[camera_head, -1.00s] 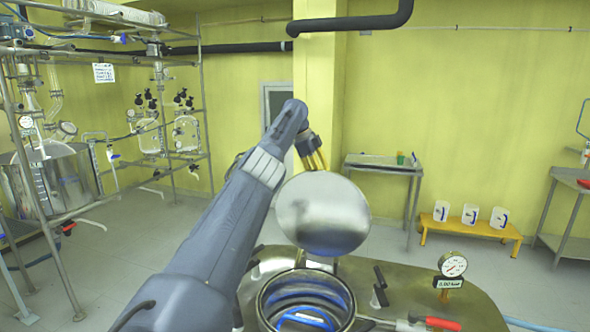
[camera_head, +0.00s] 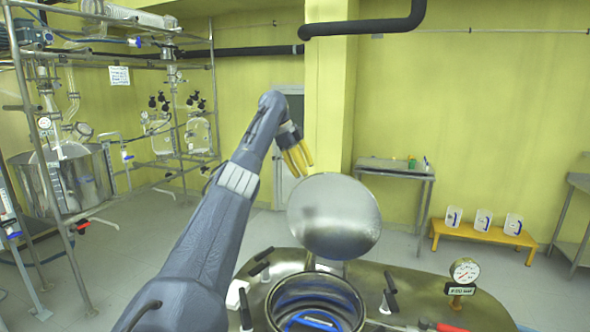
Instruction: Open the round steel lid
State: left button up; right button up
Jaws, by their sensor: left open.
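The round steel lid (camera_head: 334,216) stands raised, nearly upright, behind the round opening of the steel vessel (camera_head: 262,296). The opening's rim (camera_head: 356,300) is uncovered, and something blue (camera_head: 312,320) shows inside it. My left gripper (camera_head: 299,168), with yellow fingers, is above and to the left of the lid, apart from it as far as I can see. It is open and holds nothing visible. My right gripper is not in view.
A pressure gauge (camera_head: 465,271) and several black-handled clamps stand on the vessel top. A metal side table (camera_head: 395,168) and an orange bench (camera_head: 480,234) with several white containers stand behind. Pipe racks with glassware fill the left.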

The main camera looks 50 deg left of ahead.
pick_arm(q)
jog(key=shift+s+a, duration=0.35)
jog(key=shift+s, duration=0.25)
jog(key=shift+s+a, duration=0.35)
jog(key=shift+s, duration=0.25)
